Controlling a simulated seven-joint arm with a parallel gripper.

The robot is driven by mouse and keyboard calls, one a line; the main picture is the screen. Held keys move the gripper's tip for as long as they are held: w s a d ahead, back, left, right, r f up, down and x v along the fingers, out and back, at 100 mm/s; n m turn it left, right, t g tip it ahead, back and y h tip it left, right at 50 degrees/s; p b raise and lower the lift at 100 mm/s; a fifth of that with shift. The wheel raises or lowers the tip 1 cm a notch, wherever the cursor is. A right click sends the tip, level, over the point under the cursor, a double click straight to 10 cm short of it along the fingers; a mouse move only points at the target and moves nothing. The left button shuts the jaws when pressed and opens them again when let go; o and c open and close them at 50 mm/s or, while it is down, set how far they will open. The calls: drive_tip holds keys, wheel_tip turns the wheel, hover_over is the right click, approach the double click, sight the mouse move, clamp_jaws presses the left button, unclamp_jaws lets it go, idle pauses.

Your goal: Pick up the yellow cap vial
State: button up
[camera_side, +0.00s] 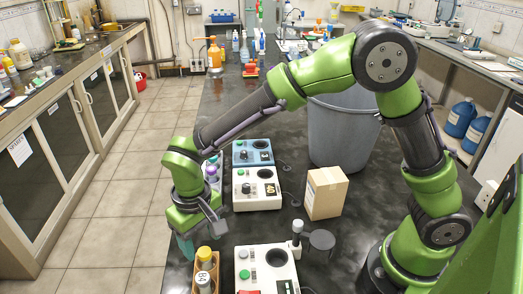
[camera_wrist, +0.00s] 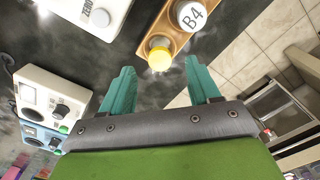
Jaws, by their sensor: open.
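The yellow cap vial stands upright in a small wooden rack (camera_side: 213,274); its cap (camera_side: 204,253) shows in the side view. The cap (camera_wrist: 160,59) also shows in the wrist view, and the vial's body is mostly hidden. A white-capped vial marked B4 (camera_side: 203,281) stands in the same rack, nearer the side camera; its cap (camera_wrist: 191,15) also shows in the wrist view. My gripper (camera_side: 185,246) is open and empty, behind and left of the yellow cap in the side view. In the wrist view the cap appears between the two teal fingertips (camera_wrist: 159,66), not gripped.
A white instrument (camera_side: 265,268) stands right of the rack. Another white instrument (camera_side: 257,188) and a blue one (camera_side: 252,152) stand farther back. A cardboard box (camera_side: 326,192) and a grey bin (camera_side: 343,130) are to the right. The bench's left edge is close to the rack.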

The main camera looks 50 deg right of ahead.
sight(204, 252)
wheel_tip(204, 252, down, 5)
drive_tip(key=shift+s+f, duration=0.1)
drive_tip(key=c, duration=1.1)
